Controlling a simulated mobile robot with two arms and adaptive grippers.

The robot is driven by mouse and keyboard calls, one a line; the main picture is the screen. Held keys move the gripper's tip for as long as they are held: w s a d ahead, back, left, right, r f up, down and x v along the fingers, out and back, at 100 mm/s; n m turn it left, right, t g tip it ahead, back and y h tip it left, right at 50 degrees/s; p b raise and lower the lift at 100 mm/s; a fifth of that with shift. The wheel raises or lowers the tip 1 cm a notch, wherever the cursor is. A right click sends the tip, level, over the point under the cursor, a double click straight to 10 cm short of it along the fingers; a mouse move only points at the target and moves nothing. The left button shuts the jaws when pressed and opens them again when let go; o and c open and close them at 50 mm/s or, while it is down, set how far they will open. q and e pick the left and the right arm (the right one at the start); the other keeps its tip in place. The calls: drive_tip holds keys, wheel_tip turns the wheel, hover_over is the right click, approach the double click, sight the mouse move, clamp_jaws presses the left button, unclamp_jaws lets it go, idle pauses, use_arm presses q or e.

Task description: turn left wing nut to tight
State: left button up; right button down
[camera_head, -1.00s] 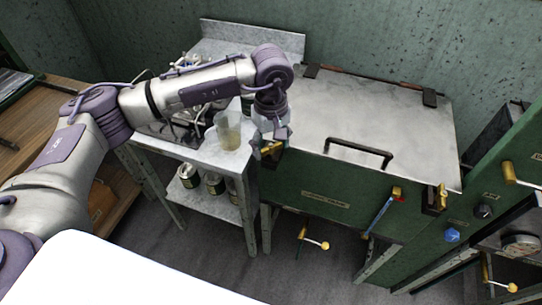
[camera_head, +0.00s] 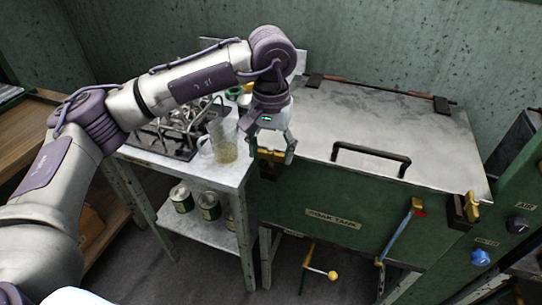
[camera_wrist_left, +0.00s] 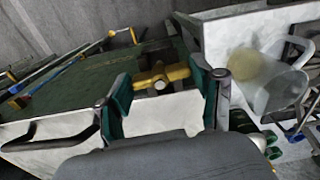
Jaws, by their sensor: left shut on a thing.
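The left wing nut (camera_head: 268,155) is brass-coloured and sits at the near left corner of the green tank with a metal lid (camera_head: 400,120). In the left wrist view the nut (camera_wrist_left: 160,75) shows between my two fingers, its wings spread crosswise. My left gripper (camera_head: 272,150) reaches down over this corner and is shut on the nut; its fingertips also show in the left wrist view (camera_wrist_left: 165,88). The fingers partly hide the nut in the head view. A second wing nut (camera_head: 472,205) is at the lid's right corner. My right gripper is not in view.
A black handle (camera_head: 370,155) stands up from the lid. Left of the tank, a metal side table (camera_head: 235,172) carries a clear beaker (camera_head: 223,142) close to my left gripper. A blue-handled lever (camera_head: 402,228) is on the tank's front.

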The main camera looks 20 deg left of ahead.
sight(271, 151)
use_arm(q)
drive_tip(key=shift+r+m, duration=0.1)
drive_tip(key=shift+m, duration=0.4)
drive_tip(key=o, duration=1.1)
drive_tip(key=shift+o, duration=0.2)
wheel_tip(271, 151, up, 12)
